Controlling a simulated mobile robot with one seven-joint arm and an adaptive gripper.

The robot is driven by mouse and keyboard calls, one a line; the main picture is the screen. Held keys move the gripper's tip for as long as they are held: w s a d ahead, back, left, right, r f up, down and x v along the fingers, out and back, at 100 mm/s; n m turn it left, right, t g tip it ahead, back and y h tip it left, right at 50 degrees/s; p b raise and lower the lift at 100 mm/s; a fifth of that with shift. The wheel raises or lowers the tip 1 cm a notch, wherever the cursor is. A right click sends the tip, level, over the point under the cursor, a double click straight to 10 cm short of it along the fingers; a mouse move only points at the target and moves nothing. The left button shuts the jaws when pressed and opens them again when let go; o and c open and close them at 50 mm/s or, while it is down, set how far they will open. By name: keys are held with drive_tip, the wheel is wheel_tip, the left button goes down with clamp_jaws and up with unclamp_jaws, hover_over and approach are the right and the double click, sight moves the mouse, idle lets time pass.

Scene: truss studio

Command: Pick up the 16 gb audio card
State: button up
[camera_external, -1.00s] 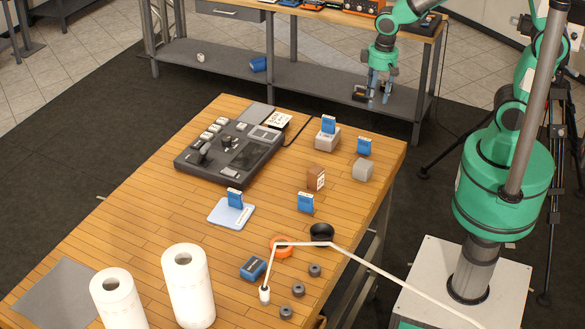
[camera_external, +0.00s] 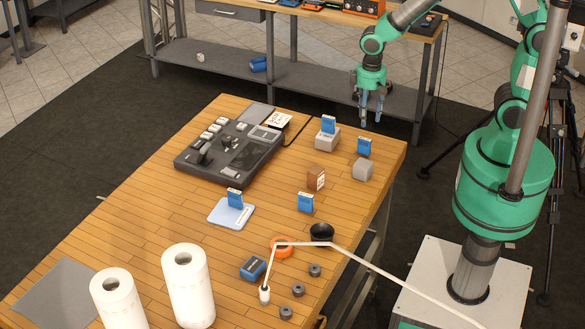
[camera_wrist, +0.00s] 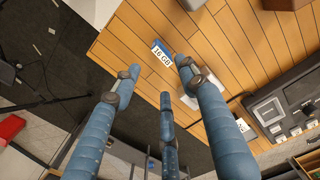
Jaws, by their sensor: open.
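My gripper (camera_external: 371,118) is open and empty, above and behind the far right part of the wooden table. A small blue card (camera_external: 364,146) stands upright near the table's far right edge, just below the gripper in the external view. In the wrist view a card labelled "16 GB" (camera_wrist: 161,52) shows beyond the open blue fingers (camera_wrist: 157,82), apart from them; it appears to be this same card. Similar blue cards stand on a grey block (camera_external: 328,125), on a light blue pad (camera_external: 235,197) and on the table (camera_external: 305,202); their labels are too small to read.
A grey cube (camera_external: 362,169) and a brown box (camera_external: 316,178) stand near the card. A black mixer console (camera_external: 230,152) lies to the left. White paper rolls (camera_external: 187,285), an orange ring (camera_external: 282,246) and a white jointed lamp arm (camera_external: 300,244) occupy the near end.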

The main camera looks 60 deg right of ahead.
sight(366, 143)
drive_tip(key=shift+f+b, duration=0.35)
drive_tip(key=shift+f, duration=3.15)
drive_tip(key=shift+s+f+b, duration=0.1)
drive_tip(key=shift+f+b, duration=0.25)
drive_tip(key=shift+f, duration=2.25)
clamp_jaws()
